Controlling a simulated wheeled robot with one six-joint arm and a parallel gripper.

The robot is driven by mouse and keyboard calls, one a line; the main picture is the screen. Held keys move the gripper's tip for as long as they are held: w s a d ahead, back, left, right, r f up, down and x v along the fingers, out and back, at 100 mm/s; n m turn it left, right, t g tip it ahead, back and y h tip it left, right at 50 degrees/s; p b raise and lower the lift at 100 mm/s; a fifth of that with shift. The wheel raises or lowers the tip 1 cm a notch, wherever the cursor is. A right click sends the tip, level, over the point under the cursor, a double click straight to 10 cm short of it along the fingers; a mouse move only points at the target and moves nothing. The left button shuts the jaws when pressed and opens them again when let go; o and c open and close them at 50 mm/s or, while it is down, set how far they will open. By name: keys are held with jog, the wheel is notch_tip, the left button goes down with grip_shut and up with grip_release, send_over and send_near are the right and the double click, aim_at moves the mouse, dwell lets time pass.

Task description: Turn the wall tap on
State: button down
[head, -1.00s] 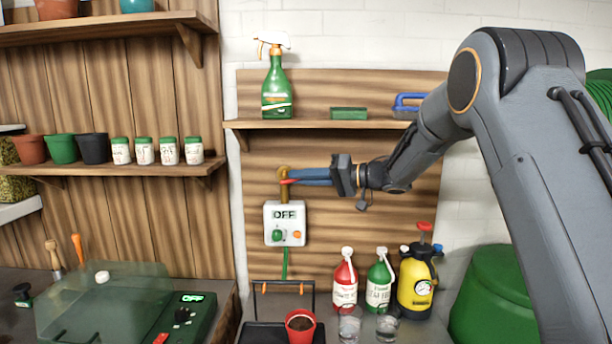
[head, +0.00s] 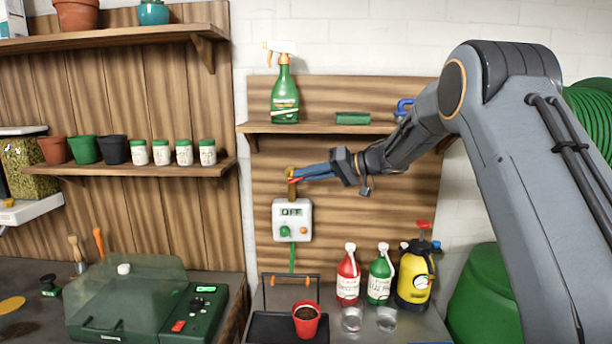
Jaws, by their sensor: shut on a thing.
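The wall tap (head: 292,192) is a small brass fitting on the wooden back panel, just above a white control box. A bit of its red handle (head: 295,181) shows at the ends of my gripper's blue fingers. My gripper (head: 299,176) reaches in from the right and is shut on the tap handle. The tap's spout is hard to make out.
The control box (head: 292,220) below the tap reads OFF. A shelf (head: 330,128) with a green spray bottle (head: 285,95) is above. A red pot (head: 306,320), red and green bottles and a yellow pump sprayer (head: 415,280) stand on the bench below.

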jog(key=c, duration=1.8)
grip_release()
jog(key=shift+b+v, duration=1.4)
jog(key=shift+v, duration=2.5)
